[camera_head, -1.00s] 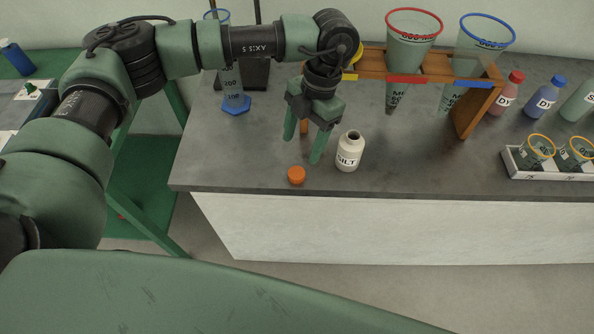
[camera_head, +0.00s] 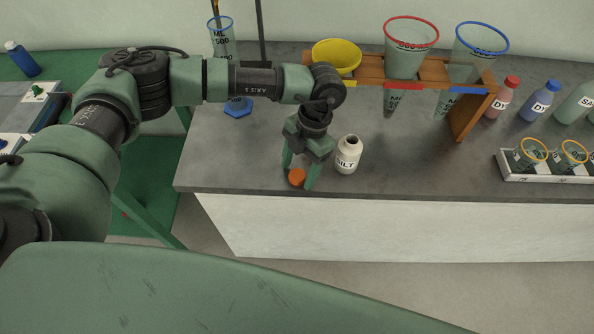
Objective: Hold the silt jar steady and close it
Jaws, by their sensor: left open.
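The silt jar (camera_head: 347,157) is a small white bottle labelled SILT. It stands upright and uncapped, its dark mouth showing, near the front edge of the grey bench. An orange cap (camera_head: 297,178) lies on the bench to the left of the jar. My left gripper (camera_head: 298,182) points down over the cap, its green fingers open with the cap showing between them. I cannot tell whether the fingers touch the cap. The gripper is just left of the jar and apart from it. My right gripper is not in view.
A wooden rack (camera_head: 440,72) holds several cones behind the jar. A graduated cylinder (camera_head: 222,45) with a blue base stands at the back left. Dye bottles (camera_head: 538,101) and a white tray (camera_head: 560,177) of small cups are at the right. The bench front is clear between jar and tray.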

